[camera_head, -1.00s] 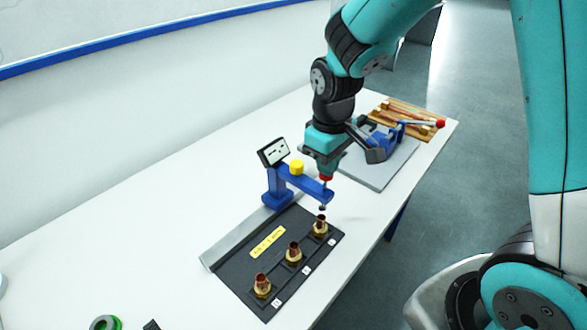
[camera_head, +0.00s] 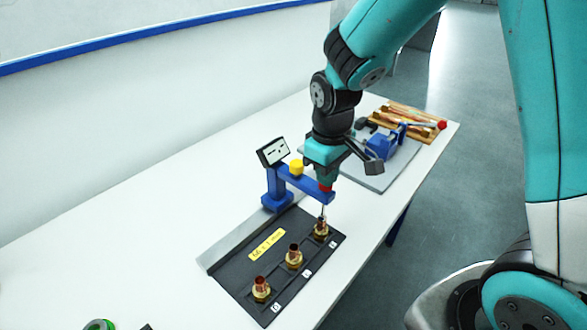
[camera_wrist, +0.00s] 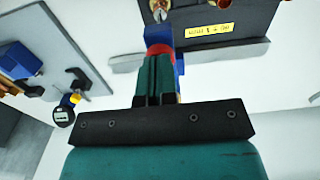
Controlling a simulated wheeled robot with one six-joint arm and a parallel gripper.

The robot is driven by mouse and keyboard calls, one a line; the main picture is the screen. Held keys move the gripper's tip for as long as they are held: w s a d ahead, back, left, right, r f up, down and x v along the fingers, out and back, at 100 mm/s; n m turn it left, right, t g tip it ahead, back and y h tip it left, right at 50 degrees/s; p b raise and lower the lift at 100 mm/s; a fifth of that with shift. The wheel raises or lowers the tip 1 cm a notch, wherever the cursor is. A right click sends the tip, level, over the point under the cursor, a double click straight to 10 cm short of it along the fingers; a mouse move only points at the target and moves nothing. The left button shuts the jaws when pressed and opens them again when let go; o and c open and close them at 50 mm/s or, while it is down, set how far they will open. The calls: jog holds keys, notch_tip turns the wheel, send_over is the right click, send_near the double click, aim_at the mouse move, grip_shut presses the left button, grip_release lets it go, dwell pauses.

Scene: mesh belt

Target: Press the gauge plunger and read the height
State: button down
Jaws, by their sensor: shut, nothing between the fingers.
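The cap is down against the gauge arm. The thin plunger rod reaches the top of the rear brass fitting (camera_head: 320,230); exact contact is too small to tell.
The dark plate (camera_head: 241,281) holds two more brass fittings (camera_head: 294,257) (camera_head: 261,290) and a yellow label (camera_head: 267,245). Behind my gripper are a blue vise (camera_head: 382,146) and a wooden tray (camera_head: 408,121).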

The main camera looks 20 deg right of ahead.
dwell(0.4)
notch_tip(320, 180, up, 8)
jog(key=p, duration=0.7)
jog(key=s+a+y+b, duration=0.1)
jog(key=s+a+b, duration=0.2)
jog(key=s, duration=0.3)
jog(key=s+a+r+n+y+b, duration=0.1)
jog(key=s+a+b, duration=0.2)
jog(key=s, duration=0.3)
jog(key=s+a+r+y+b, duration=0.1)
jog(key=s+a+y+b, duration=0.1)
jog(key=s+b, duration=0.2)
jog(key=shift+s+a+b, duration=0.35)
jog(key=shift+s+a, duration=0.05)
jog(key=shift+s, duration=0.7)
